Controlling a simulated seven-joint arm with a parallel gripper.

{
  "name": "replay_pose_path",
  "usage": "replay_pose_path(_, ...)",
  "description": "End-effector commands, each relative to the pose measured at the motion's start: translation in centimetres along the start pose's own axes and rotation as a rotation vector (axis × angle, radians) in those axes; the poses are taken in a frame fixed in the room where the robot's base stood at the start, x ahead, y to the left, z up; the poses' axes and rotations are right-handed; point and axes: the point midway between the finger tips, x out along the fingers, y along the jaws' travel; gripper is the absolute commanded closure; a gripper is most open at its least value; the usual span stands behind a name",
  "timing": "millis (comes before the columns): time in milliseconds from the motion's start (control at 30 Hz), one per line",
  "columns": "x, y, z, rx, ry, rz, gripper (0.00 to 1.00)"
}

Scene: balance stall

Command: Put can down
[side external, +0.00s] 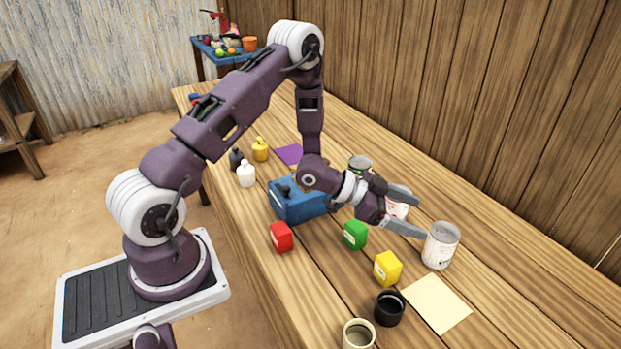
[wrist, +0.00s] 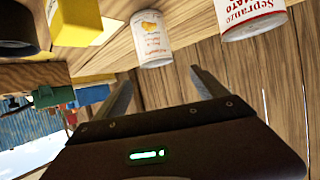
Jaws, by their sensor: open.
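A pale can (side external: 441,246) stands upright on the wooden table, just past my gripper's fingertips. The wrist view shows this can (wrist: 151,40) with a fruit picture on its label. My gripper (side external: 421,214) is open with nothing between its fingers; it also shows in the wrist view (wrist: 160,78). A second can (side external: 398,206) with red lettering stands behind the fingers, partly hidden; its tomato label shows in the wrist view (wrist: 250,17), cut off by the frame. A third can (side external: 360,164) with a dark green label stands farther back behind my arm.
A yellow box (side external: 387,268), a green box (side external: 355,235) and a red box (side external: 281,237) stand nearer the front. A blue scale (side external: 289,207) is below my arm.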

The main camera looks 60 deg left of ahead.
Motion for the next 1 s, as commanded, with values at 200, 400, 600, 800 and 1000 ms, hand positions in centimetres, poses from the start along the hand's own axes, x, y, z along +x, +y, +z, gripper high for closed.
replay_pose_path(200,-5.2,-3.9,-7.7,0.102,-0.239,-0.267,0.18)
replay_pose_path(400,-18.3,-0.4,-13.7,-0.046,-0.456,-0.539,0.18)
replay_pose_path(600,-29.9,11.1,-12.3,-0.322,-0.585,-0.540,0.18)
replay_pose_path(800,-33.8,17.4,-9.9,-0.435,-0.644,-0.452,0.18)
replay_pose_path(1000,-34.0,17.8,-9.7,-0.442,-0.652,-0.446,0.18)
